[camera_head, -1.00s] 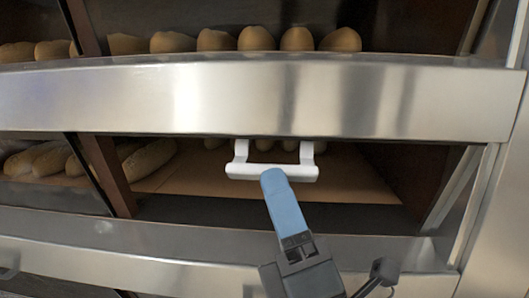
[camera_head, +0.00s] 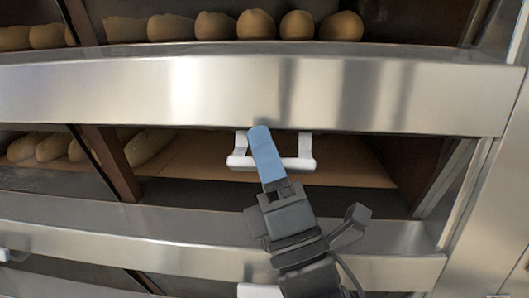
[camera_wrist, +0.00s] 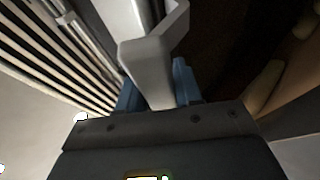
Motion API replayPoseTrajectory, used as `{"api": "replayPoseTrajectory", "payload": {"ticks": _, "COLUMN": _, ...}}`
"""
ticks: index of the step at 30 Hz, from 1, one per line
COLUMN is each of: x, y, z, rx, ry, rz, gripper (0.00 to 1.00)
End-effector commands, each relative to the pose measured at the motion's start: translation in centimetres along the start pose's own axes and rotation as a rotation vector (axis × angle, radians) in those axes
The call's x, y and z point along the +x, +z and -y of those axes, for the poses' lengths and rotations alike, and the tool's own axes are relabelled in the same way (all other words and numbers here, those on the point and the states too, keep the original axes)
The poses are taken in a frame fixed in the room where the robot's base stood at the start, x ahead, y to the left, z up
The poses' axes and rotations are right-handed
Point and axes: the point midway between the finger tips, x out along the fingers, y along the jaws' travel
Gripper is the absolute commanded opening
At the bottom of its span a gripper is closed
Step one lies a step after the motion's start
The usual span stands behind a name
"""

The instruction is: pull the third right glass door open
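A white bar handle (camera_head: 298,163) with two posts is on the glass door (camera_head: 340,160) below the upper wide steel panel. The glass is clear, so its edges are hard to make out. My gripper (camera_head: 262,145) has blue fingers and reaches up to the handle, left of its middle. In the wrist view, the handle (camera_wrist: 150,65) runs between my two blue fingers (camera_wrist: 157,92), one on each side. The fingers look open around the bar, with little room on either side. Firm contact is not clear. The door looks closed.
A steel panel (camera_head: 380,95) crosses above the handle, and another steel ledge (camera_head: 200,226) runs below. Loaves (camera_head: 256,26) lie on the deck above, more (camera_head: 150,145) behind the glass at left. Another white handle (camera_head: 260,290) shows at the bottom edge.

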Motion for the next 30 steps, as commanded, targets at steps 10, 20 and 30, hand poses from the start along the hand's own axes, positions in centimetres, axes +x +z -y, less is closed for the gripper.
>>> {"api": "replayPoseTrajectory", "payload": {"ticks": 10, "x": -0.02, "y": 0.0, "z": 0.05, "rx": 0.0, "ry": -0.001, "rz": 0.0, "gripper": 0.0}}
{"api": "replayPoseTrajectory", "payload": {"ticks": 20, "x": 0.24, "y": 0.13, "z": -0.2, "rx": 0.008, "ry": -0.023, "rz": -0.001, "gripper": 0.0}}
{"api": "replayPoseTrajectory", "payload": {"ticks": 30, "x": 0.85, "y": 0.36, "z": -0.82, "rx": 0.079, "ry": -0.195, "rz": -0.001, "gripper": 0.0}}
